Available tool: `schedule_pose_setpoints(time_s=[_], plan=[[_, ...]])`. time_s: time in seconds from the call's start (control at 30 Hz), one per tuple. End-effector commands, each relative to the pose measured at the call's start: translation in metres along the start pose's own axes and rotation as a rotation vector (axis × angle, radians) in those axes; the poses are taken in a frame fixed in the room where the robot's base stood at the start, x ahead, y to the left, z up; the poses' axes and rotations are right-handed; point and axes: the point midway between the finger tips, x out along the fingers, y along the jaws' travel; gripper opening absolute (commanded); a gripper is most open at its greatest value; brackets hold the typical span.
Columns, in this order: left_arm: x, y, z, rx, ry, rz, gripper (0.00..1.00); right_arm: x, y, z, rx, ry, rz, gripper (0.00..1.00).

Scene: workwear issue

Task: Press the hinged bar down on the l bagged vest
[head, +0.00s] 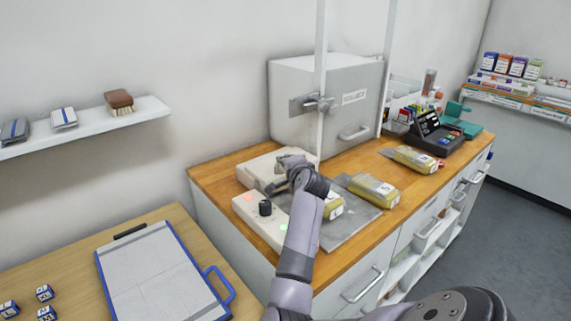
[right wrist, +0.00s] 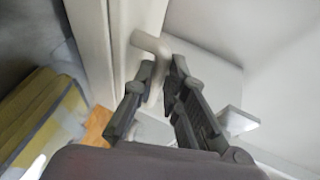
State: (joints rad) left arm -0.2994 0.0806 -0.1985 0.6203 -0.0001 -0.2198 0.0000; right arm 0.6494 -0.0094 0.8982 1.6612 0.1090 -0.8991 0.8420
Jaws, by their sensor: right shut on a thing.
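The bag sealer (head: 244,208) is a pale machine on the wooden counter, with a black knob, a red light and a green light. Its pale hinged bar (head: 262,168) is at its far side, partly behind my gripper; I cannot tell its exact angle. The L bagged vest (head: 336,208), yellow with a white label, lies beside the sealer, partly hidden by my arm. My right gripper (head: 284,182) is at the bar. In the right wrist view, its fingers (right wrist: 158,102) are shut on the bar's bent handle (right wrist: 150,46). My left gripper is out of view.
An S bagged vest (head: 373,189) lies on a grey plate (head: 350,226) to the right. Another bagged vest (head: 414,158) is farther along the counter. A grey cabinet (head: 300,95) and white posts (head: 320,60) stand behind. A blue-edged board (head: 160,270) lies on the left table.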

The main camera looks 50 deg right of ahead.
Motion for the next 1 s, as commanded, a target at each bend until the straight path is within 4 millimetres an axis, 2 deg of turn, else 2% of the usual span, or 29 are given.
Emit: schedule_pose_setpoints(time_s=[0.03,0.17,0.2,0.3,0.67,0.77,1.0], plan=[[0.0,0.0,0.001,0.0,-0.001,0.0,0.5,0.001,0.008,0.001,-0.003,-0.002,0.017,0.0],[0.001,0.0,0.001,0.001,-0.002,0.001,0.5,0.001,0.01,0.001,-0.004,-0.003,0.021,0.0],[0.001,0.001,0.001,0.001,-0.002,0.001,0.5,0.001,0.01,0.001,-0.004,-0.003,0.022,0.14],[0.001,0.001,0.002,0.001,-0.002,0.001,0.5,0.001,0.011,0.001,-0.004,-0.003,0.023,0.21],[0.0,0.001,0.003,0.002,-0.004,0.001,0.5,-0.004,0.008,0.001,-0.002,-0.004,0.018,0.21],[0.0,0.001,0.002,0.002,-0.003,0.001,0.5,-0.014,0.007,0.001,-0.002,-0.002,0.016,0.21],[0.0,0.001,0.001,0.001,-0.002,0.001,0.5,-0.061,0.006,0.001,-0.002,-0.001,0.014,0.21]])
